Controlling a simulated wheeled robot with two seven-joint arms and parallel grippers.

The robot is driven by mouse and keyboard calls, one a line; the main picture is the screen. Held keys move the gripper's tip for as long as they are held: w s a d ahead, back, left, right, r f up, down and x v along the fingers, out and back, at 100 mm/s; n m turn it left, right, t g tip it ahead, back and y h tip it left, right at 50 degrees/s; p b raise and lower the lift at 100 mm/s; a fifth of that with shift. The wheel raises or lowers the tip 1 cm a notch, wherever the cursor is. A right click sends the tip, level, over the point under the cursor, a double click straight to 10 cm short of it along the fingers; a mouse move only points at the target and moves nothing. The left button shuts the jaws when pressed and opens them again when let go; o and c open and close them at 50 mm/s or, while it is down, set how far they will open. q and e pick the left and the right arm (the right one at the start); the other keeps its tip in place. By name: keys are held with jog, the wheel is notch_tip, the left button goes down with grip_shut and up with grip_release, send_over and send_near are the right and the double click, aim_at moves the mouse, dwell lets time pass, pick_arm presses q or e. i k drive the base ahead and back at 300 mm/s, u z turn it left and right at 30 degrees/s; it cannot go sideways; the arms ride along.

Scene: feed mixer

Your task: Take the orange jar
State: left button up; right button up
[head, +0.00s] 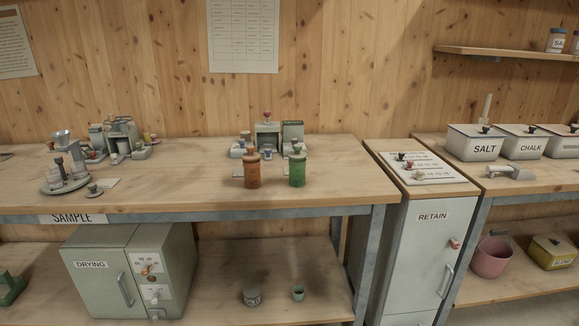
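The orange jar (252,170) stands upright on the wooden workbench (210,194), right of the middle of its top and near the front edge. It has a brownish knobbed lid. A similar green jar (297,167) stands just to its right, with a small gap between them. Neither of my grippers shows in the head view, and nothing touches the orange jar.
Small machines (267,136) stand behind the jars. A stand with several small vessels (67,176) is at the left. The drying cabinet (124,271) is below. The retain cabinet (425,245) and a bench with labelled bins (484,143) are right. Bench left of the jar is clear.

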aim_at(252, 169)
jog(key=u, duration=0.45)
jog(key=k, duration=0.2)
jog(key=z, duration=1.15)
jog(key=i, duration=1.35)
jog(key=u, duration=0.25)
